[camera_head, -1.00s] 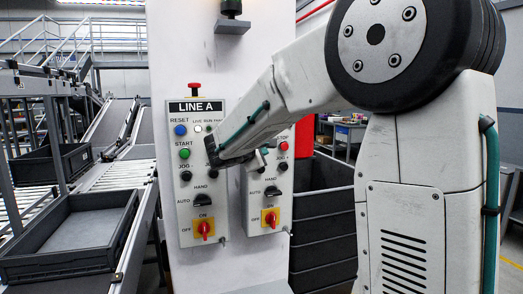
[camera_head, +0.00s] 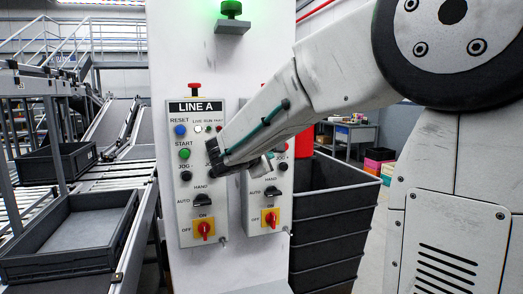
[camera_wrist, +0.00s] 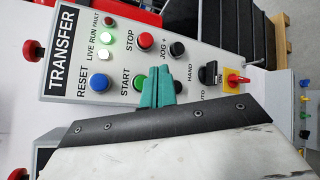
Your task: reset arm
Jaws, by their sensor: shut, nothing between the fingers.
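My gripper (camera_head: 214,156) is in front of the LINE A panel (camera_head: 186,220), at its right edge, and hides its right-hand upper buttons. In the wrist view my teal fingers (camera_wrist: 157,88) are together with nothing between them. They appear over the TRANSFER panel (camera_wrist: 62,85), between the green START button (camera_wrist: 138,83) and a black button. I cannot tell whether they touch the panel. The arm reaches in from the right, angled down to the left.
A green beacon (camera_head: 231,8) glows on the white column (camera_head: 180,60). A second panel (camera_head: 268,240) adjoins LINE A, partly behind my arm. Dark stacked crates (camera_head: 330,215) stand to the right. Conveyors with grey trays (camera_head: 70,262) lie to the left.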

